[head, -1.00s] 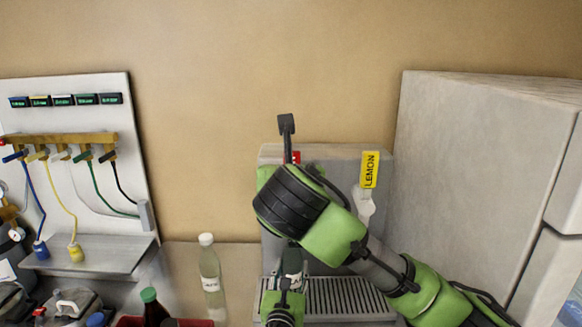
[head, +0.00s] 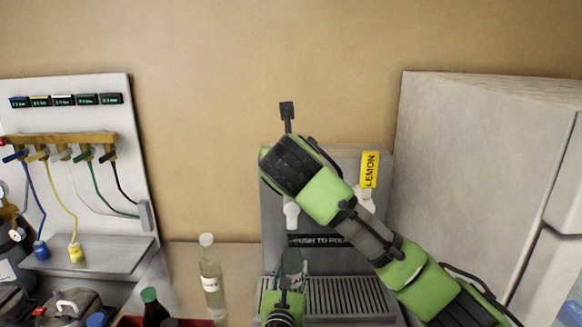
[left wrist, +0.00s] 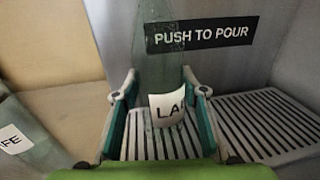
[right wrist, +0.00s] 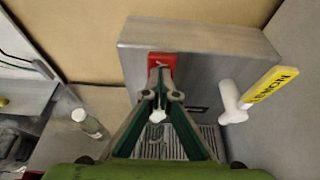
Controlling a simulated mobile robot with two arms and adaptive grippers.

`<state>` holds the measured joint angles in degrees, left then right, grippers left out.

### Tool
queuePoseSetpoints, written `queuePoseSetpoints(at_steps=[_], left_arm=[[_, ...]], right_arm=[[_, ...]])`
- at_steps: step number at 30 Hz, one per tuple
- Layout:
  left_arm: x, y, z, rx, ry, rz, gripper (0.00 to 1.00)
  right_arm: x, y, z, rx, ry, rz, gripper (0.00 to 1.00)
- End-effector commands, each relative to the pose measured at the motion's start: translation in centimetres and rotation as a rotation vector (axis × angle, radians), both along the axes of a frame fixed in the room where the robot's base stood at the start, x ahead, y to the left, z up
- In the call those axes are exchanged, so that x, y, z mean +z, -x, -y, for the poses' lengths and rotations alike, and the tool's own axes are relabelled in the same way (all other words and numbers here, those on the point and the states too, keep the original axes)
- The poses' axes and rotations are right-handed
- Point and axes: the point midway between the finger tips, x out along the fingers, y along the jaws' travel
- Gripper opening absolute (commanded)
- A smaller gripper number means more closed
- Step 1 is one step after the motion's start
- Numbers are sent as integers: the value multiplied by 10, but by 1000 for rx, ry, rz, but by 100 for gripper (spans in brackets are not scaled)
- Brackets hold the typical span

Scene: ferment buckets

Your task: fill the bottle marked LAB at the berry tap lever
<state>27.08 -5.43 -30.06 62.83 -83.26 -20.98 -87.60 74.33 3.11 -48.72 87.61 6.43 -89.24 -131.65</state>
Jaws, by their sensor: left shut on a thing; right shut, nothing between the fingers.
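A clear bottle whose label shows "LA" (left wrist: 167,105), its last letter cut off, stands upright in my left gripper (left wrist: 160,100), shut around it. In the head view the bottle (head: 291,262) is below the left white spout (head: 291,213), over the drip grate. No liquid is discernible in it. My right gripper (right wrist: 163,97) is shut and empty, its fingertips in front of the red lever (right wrist: 161,60) above the spout (right wrist: 157,116). Whether they touch it I cannot tell. My right arm hides the red lever in the head view.
The grey dispenser (head: 275,225) also has a yellow LEMON lever (head: 370,169) to the right. Another labelled bottle (head: 211,278) stands left of it on the counter. A large grey box (head: 470,170) stands at the right; a hose panel (head: 80,110) at the left.

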Motion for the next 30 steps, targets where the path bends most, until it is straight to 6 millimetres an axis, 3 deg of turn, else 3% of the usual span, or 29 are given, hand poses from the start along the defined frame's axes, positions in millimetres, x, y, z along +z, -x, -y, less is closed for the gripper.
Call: queuePoseSetpoints(at_steps=[10,30], left_arm=[[1,0,0,0,0,2,12],[1,0,0,0,0,2,12]], right_arm=[[6,-37,1,-1,-1,-50,0],[5,-40,0,1,-1,-50,0]])
